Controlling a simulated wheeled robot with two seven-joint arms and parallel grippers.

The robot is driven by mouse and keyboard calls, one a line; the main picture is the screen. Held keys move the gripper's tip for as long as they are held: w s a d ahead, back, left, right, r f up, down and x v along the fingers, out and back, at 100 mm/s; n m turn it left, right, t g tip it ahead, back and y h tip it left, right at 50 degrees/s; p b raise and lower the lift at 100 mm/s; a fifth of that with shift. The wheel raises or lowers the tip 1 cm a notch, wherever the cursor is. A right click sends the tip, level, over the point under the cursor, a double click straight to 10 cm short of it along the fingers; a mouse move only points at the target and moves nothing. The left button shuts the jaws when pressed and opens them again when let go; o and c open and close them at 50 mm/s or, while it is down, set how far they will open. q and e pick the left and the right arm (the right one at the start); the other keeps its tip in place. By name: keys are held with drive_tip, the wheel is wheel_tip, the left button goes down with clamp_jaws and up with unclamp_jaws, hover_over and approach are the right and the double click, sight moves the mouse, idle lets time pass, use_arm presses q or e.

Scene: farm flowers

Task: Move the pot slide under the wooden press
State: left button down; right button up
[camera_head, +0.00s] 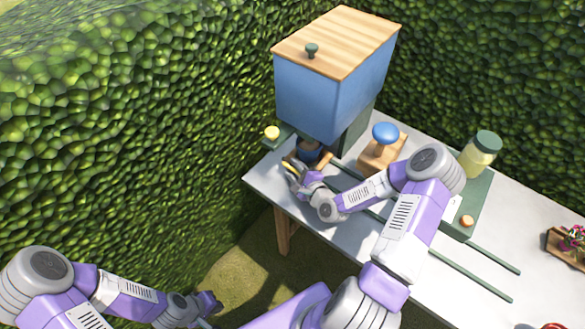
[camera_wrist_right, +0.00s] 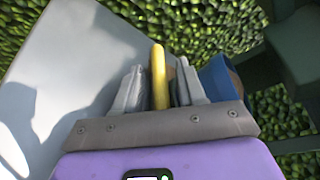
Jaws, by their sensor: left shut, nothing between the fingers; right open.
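The pot slide shows as a blue pot with brown contents (camera_head: 310,153) beneath the blue hopper, with a yellow handle (camera_wrist_right: 158,75) beside it. My right gripper (camera_head: 292,170) is at the handle. In the right wrist view its two grey fingers (camera_wrist_right: 157,88) stand apart, one on each side of the handle. The blue pot (camera_wrist_right: 218,78) is just right of the fingers. The wooden press (camera_head: 380,152), with a blue knob on top, stands right of the hopper over the rails. My right arm hides part of the rails. My left gripper (camera_head: 214,306) is shut and empty, low at left, away from the table.
A blue hopper with a wooden lid (camera_head: 335,85) stands above the pot. Green rails (camera_head: 470,272) run along the table (camera_head: 345,238) to the right. A green-lidded jar (camera_head: 480,155) and a flower box (camera_head: 567,243) are at right. Hedges surround the back and left.

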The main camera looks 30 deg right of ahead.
drive_tip(key=shift+w, duration=0.55)
drive_tip(key=shift+c, duration=0.3)
clamp_jaws()
drive_tip(key=shift+f, duration=0.1)
